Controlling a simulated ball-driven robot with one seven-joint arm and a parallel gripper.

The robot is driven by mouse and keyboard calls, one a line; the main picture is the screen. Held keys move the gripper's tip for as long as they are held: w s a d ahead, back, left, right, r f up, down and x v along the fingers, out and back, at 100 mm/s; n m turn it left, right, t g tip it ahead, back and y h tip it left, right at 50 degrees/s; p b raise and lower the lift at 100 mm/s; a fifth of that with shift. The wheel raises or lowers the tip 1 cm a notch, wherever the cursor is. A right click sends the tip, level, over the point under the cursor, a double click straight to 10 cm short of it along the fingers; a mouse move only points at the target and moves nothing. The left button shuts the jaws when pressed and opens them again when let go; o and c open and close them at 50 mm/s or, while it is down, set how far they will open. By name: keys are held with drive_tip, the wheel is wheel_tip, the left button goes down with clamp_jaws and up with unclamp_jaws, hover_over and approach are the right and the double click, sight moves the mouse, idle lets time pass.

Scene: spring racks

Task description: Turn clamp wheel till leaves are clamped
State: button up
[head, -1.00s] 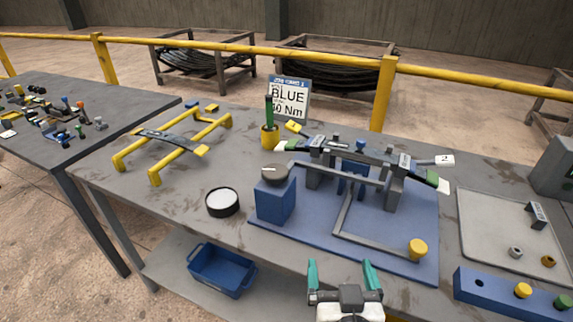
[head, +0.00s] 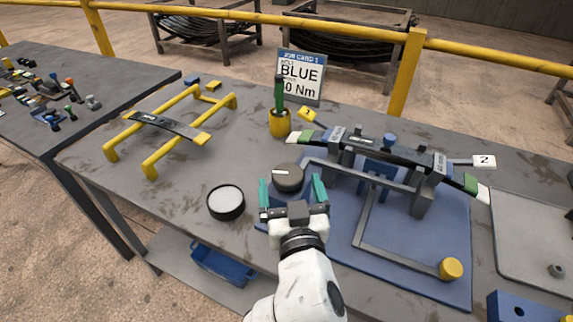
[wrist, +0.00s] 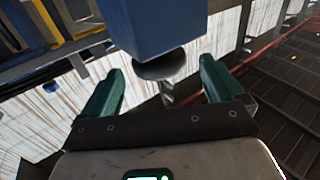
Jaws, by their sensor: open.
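A dark grey round wheel (head: 288,176) with a pale mark on top sits on a blue block at the front left of the blue clamp plate (head: 415,285). My gripper (head: 291,188) is open, with one green finger to each side of the wheel in the head view. In the wrist view a grey disc (wrist: 160,66) beside a blue block (wrist: 150,25) shows between the open fingers (wrist: 160,78). I cannot tell whether the fingers touch it. Dark leaves (head: 390,155) with green and white ends lie across the grey clamp stand, behind the wheel to the right.
A round white-topped dish (head: 226,201) stands left of my gripper. A yellow cup (head: 280,123) with a green tool and a "BLUE" card (head: 301,78) stand behind. A yellow rack (head: 160,165) is at left. A yellow knob (head: 451,268) ends a grey bar on the plate.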

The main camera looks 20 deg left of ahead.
sight(286, 163)
drive_tip(key=shift+x, duration=2.75)
drive_tip(key=c, duration=1)
drive_tip(key=shift+o, duration=0.2)
